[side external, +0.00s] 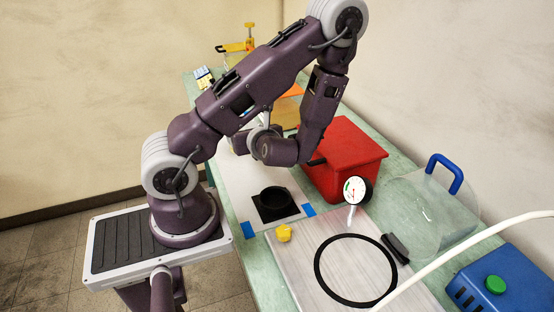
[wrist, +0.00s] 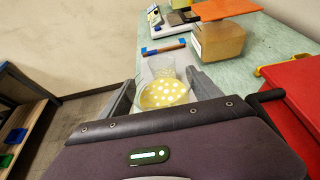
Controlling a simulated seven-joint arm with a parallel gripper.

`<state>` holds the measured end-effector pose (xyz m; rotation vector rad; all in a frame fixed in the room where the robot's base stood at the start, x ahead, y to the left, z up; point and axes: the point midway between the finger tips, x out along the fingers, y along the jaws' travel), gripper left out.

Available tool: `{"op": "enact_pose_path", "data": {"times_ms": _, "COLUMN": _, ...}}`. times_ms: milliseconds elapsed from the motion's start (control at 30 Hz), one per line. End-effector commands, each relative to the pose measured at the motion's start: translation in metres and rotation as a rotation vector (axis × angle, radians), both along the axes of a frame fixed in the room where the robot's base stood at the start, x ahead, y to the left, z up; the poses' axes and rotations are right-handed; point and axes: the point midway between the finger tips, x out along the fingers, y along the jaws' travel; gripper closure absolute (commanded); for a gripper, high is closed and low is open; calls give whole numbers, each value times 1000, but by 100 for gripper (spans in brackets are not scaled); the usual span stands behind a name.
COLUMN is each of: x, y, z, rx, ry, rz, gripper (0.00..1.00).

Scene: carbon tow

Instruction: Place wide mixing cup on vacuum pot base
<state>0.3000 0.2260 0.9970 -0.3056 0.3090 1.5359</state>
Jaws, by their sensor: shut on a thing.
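The wide mixing cup (wrist: 165,94) is clear and holds yellow contents with white spots. In the wrist view it sits between the two fingers of my gripper (wrist: 163,100), which is shut on it. In the side view my arm hides the cup and fingertips, at the far side of the white sheet. The vacuum pot base seems to be the pale board with a black ring (side external: 318,275) at the front of the table. A gauge (side external: 357,190) and a yellow knob (side external: 284,233) stand by it. The gripper is well behind the base.
A red bin (side external: 345,160) stands right of my gripper. A clear dome with a blue handle (side external: 445,172) lies right of the base. A dark round mould (side external: 275,198) lies between. A blue box (side external: 505,280) and white hose (side external: 460,240) are at the front right.

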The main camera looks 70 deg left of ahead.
Motion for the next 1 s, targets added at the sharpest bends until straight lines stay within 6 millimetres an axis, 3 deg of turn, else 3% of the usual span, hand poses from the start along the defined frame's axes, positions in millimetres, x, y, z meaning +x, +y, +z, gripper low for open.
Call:
{"op": "enact_pose_path", "data": {"times_ms": 167, "x": 7, "y": -3, "z": 7, "rx": -1, "ry": -4, "rz": -22, "gripper": 73}}
{"op": "enact_pose_path", "data": {"times_ms": 367, "x": 62, "y": -37, "z": 41, "rx": 0, "ry": -13, "rz": -232, "gripper": 73}}
{"op": "enact_pose_path", "data": {"times_ms": 533, "x": 118, "y": -88, "z": 82, "rx": 1, "ry": -15, "rz": -517, "gripper": 73}}
{"op": "enact_pose_path", "data": {"times_ms": 700, "x": 182, "y": -154, "z": 91, "rx": 3, "ry": -4, "rz": -925, "gripper": 73}}
{"op": "enact_pose_path", "data": {"times_ms": 900, "x": 206, "y": -213, "z": 103, "rx": 3, "ry": -2, "rz": -1204, "gripper": 73}}
{"op": "enact_pose_path", "data": {"times_ms": 1000, "x": 209, "y": -225, "z": 105, "rx": 3, "ry": 0, "rz": -1254, "gripper": 73}}
